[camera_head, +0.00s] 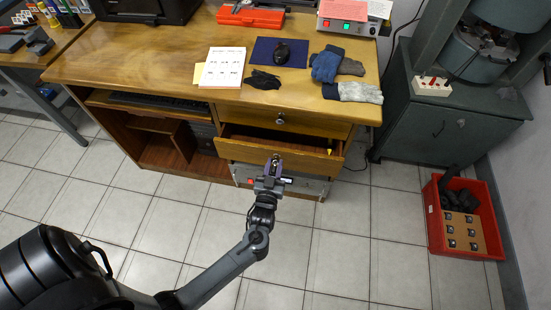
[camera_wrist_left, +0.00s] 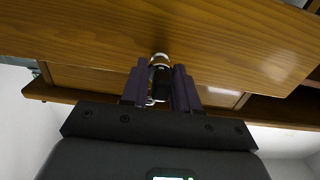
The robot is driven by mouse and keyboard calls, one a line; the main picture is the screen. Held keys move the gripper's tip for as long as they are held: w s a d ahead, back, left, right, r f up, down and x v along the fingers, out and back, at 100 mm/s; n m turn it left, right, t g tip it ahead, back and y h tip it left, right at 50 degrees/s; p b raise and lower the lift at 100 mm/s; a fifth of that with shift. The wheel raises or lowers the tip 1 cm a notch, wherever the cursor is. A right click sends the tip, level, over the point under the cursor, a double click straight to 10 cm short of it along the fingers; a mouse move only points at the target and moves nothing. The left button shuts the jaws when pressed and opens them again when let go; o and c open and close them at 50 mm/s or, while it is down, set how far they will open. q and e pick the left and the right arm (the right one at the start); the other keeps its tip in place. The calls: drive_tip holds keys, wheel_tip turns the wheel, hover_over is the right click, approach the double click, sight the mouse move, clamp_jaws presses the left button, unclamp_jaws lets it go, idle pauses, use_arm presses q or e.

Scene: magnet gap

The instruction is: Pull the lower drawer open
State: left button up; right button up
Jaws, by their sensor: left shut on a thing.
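The wooden desk's lower drawer (camera_head: 237,151) is partly open, and part of its inside shows behind its front. My left gripper (camera_head: 274,163) is at the middle of that drawer front. In the left wrist view, the fingers of the left gripper (camera_wrist_left: 160,86) are shut on the round metal knob (camera_wrist_left: 160,59) of the drawer front (camera_wrist_left: 90,40). The knob is hidden by the gripper in the head view. The upper drawer (camera_head: 310,126), with its own knob (camera_head: 280,119), is closed. My right gripper is not in view.
A grey device (camera_head: 305,184) is below the drawer. A red crate (camera_head: 435,225) stands on the floor at the right. The tiled floor before the desk is clear.

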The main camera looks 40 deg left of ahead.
use_arm(q)
drive_tip(key=shift+s+d, duration=0.25)
drive_tip(key=shift+s, duration=0.2)
drive_tip(key=shift+s+d, duration=0.1)
drive_tip(key=shift+s+d+r+p, duration=0.1)
drive_tip(key=shift+s+d+p, duration=0.15)
drive_tip(key=shift+s+p, duration=0.25)
drive_tip(key=p+v, duration=0.3)
drive_tip(key=v, duration=0.4)
drive_tip(key=shift+s+d, duration=0.25)
drive_tip(key=shift+d, duration=0.1)
drive_tip(key=shift+s+d, duration=0.1)
drive_tip(key=shift+s, duration=0.05)
